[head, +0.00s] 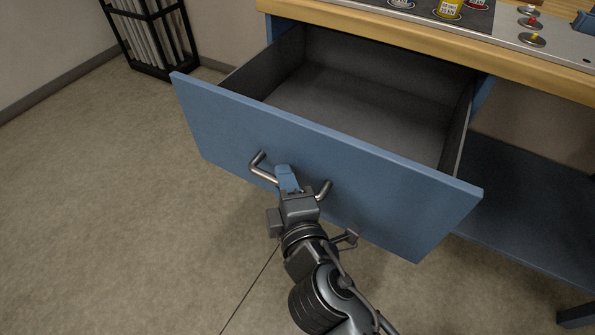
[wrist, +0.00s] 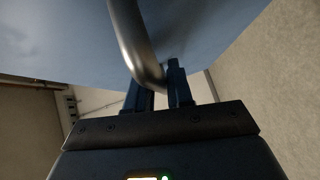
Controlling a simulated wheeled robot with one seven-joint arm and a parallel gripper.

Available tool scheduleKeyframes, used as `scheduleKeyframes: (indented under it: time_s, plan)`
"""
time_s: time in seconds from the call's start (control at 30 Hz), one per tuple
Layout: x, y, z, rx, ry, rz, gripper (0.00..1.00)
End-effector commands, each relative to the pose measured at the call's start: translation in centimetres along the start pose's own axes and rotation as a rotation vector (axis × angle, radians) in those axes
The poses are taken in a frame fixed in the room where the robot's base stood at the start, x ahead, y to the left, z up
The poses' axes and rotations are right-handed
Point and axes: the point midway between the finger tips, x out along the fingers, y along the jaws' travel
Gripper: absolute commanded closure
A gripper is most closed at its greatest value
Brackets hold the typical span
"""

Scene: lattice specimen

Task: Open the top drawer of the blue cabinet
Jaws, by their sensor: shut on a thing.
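The top drawer (head: 320,160) of the blue cabinet is pulled well out, and its empty grey inside (head: 360,95) shows in the head view. Its blue front carries a metal bar handle (head: 258,168), which also shows in the wrist view (wrist: 132,42). My gripper (head: 287,178) is at the middle of the handle, shut on it. In the wrist view its fingers (wrist: 160,85) stand on either side of the bar. The middle of the bar is hidden by the fingers in the head view.
A wooden worktop (head: 440,45) above the drawer holds small bottles (head: 449,9) and metal parts (head: 532,39). A blue lower shelf (head: 520,210) lies at the right. A black rack (head: 150,40) stands at the back left. The floor at the left is clear.

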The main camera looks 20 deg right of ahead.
Motion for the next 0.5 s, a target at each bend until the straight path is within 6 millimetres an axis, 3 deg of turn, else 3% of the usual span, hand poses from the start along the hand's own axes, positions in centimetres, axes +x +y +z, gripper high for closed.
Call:
scheduleKeyframes:
  time_s: [0.2,0.5]
  plan:
    - [-1.11,-0.53,-1.06,-0.001,-0.001,-0.003,1.00]
    - [-1.22,-0.47,-1.17,-0.001,-0.002,-0.004,1.00]
